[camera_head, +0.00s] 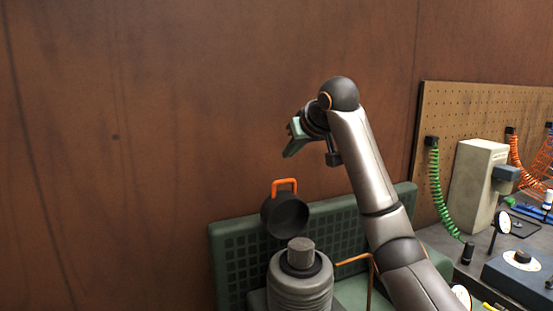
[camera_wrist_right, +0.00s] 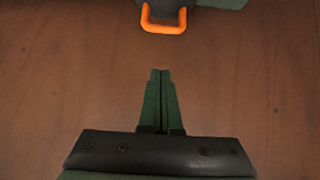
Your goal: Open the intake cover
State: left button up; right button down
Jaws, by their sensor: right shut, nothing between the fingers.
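The intake cover (camera_head: 287,216) is a dark round cap with an orange handle (camera_head: 285,183) on its top edge. It stands tilted up behind a grey cylinder (camera_head: 301,252) on a ribbed grey housing (camera_head: 300,287), whose top is uncovered. My right gripper (camera_head: 290,152), with green fingers, is above the handle and apart from it, shut and empty. In the right wrist view, the shut fingers (camera_wrist_right: 160,72) point toward the orange handle (camera_wrist_right: 163,24), with a clear gap between. The cover shows only partly at that view's top edge. My left gripper is not in view.
A green slatted panel (camera_head: 236,267) is behind the housing. A workbench (camera_head: 480,250) with a grey machine (camera_head: 477,185), coiled hoses and tools is at the right, below a pegboard (camera_head: 465,115). A brown wall (camera_head: 150,130) fills the back; the space left of my gripper is clear.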

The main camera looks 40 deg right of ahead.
jog(key=shift+w+d+f+p, duration=0.15)
jog(key=shift+w+f+p, duration=0.3)
jog(key=shift+f, duration=0.7)
jog(key=shift+w+d+f+p, duration=0.2)
jog(key=shift+w+f, duration=0.4)
jog(key=shift+f, duration=0.5)
jog(key=shift+w+d+f+p, duration=0.15)
jog(key=shift+w+f+p, duration=0.3)
jog(key=shift+f, duration=0.7)
jog(key=shift+w, duration=0.1)
